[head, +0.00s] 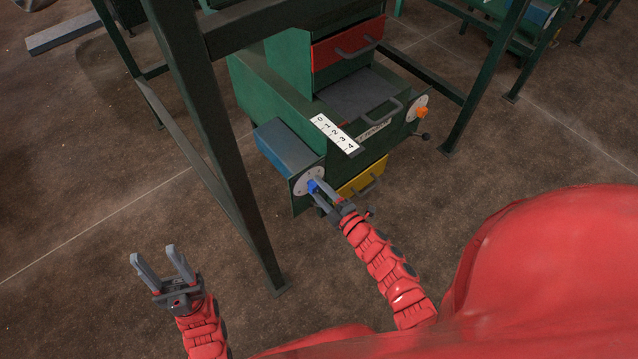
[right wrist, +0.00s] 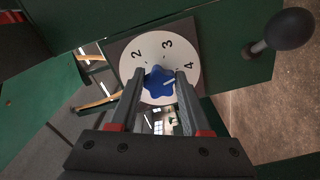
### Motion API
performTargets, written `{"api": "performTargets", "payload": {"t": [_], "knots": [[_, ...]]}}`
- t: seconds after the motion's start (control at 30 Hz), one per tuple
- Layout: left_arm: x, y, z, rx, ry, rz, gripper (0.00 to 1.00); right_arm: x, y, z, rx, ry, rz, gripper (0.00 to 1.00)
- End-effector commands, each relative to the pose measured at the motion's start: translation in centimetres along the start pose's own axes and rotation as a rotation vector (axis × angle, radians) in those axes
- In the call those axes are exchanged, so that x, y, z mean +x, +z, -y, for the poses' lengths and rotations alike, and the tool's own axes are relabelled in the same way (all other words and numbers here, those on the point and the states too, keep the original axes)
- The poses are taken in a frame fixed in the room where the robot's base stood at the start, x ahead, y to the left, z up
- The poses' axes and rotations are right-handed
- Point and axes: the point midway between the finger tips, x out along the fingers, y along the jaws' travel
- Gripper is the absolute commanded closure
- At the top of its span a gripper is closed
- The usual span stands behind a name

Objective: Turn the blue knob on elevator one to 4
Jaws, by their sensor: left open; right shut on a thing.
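The blue knob (head: 313,187) sits on a round white dial (head: 301,178) at the front of a blue box on the green machine. In the right wrist view, the knob (right wrist: 159,82) is star-shaped, and the dial (right wrist: 135,72) shows 2, 3 and 4. A pale mark on the knob points right, towards the side with the 4; its exact setting is hard to tell. My right gripper (head: 316,190) is shut on the knob, one finger on each side. My left gripper (head: 154,253) is open and empty, low on the left, apart from the machine.
A white strip numbered 0 to 4 (head: 335,134) lies above the dial. An orange knob (head: 421,112), red drawer (head: 348,45) and yellow drawer (head: 362,179) are on the machine. A black ball handle (right wrist: 291,28) stands beside the dial. Green frame legs (head: 225,140) stand left.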

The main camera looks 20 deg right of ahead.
Motion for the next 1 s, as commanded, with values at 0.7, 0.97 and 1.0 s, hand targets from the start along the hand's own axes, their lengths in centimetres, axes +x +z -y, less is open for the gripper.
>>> {"api": "performTargets", "payload": {"t": [0.7, 0.97, 1.0], "knots": [[2.3, 0.0, 0.1, -0.006, -0.021, 0.018, 0.5, 0.0, 0.0, 0.1, 0.236, 0.001, 0.0, 1.0], [2.3, 0.0, 0.1, -0.006, -0.021, 0.018, 0.5, 0.0, 0.0, 0.1, 0.236, 0.001, 0.0, 1.0], [2.3, 0.0, 0.1, -0.006, -0.021, 0.017, 0.5, 0.0, 0.0, 0.1, 0.236, 0.001, 0.0, 0.51]]}}
